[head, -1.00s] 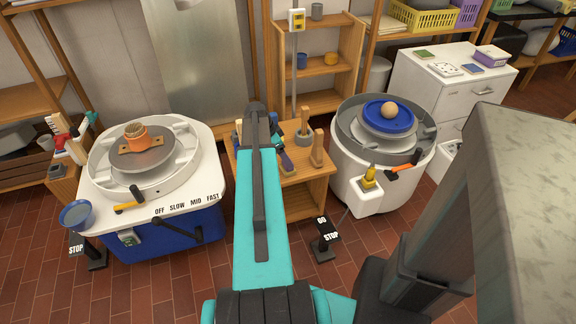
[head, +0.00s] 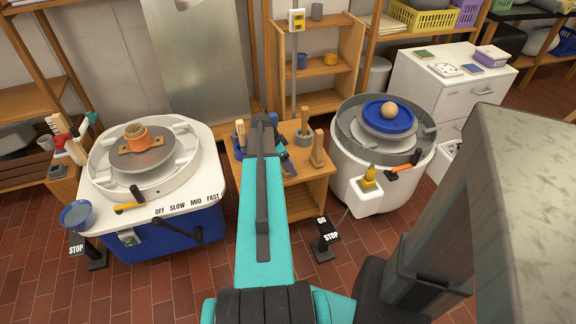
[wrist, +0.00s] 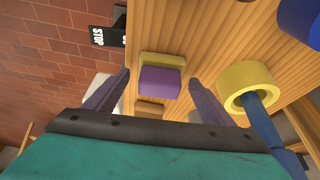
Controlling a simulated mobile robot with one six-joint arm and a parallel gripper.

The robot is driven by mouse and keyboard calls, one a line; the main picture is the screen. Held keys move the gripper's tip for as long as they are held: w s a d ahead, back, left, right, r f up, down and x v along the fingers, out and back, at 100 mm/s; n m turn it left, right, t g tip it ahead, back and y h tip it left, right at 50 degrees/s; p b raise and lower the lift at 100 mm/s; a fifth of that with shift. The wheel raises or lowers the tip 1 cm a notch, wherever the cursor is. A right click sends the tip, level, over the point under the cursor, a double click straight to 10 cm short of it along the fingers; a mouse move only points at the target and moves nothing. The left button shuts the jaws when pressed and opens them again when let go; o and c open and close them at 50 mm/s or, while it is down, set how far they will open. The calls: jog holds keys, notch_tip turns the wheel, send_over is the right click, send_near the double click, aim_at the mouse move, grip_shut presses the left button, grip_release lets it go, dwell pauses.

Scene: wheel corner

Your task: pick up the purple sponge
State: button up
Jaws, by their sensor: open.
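The purple sponge (wrist: 161,82) shows in the wrist view as a small block with a yellow-green layer along its far side. It lies over the wooden surface, near the middle of the view. My gripper (wrist: 159,73) is open, with one finger to the left and one to the right of the sponge. Clear gaps show between the sponge and both fingers. Whether the fingertips are down at its height I cannot tell. In the head view my arm covers the spot, and I cannot make out the sponge there.
The small wooden table (head: 300,195) stands between two pottery wheels, the left one (head: 150,190) with a blue base. A yellow ring-shaped thing (wrist: 246,86) with a blue handle lies right of my right finger. A brown block (wrist: 150,107) is just below the sponge.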

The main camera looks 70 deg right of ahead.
jog(key=shift+s+d+f, duration=0.1)
jog(key=shift+f, duration=0.35)
jog(key=c, duration=1.2)
jog(key=shift+o, duration=0.2)
jog(key=shift+r, duration=0.2)
jog(key=shift+r, duration=0.5)
jog(key=shift+a+r, duration=0.25)
jog(key=shift+r, duration=0.35)
jog(key=shift+a+r, duration=0.25)
jog(key=shift+r, duration=0.3)
jog(key=w+a+r+b, duration=0.1)
jog(key=a, duration=1.4)
jog(key=shift+w+r, duration=0.15)
jog(key=shift+r, duration=0.05)
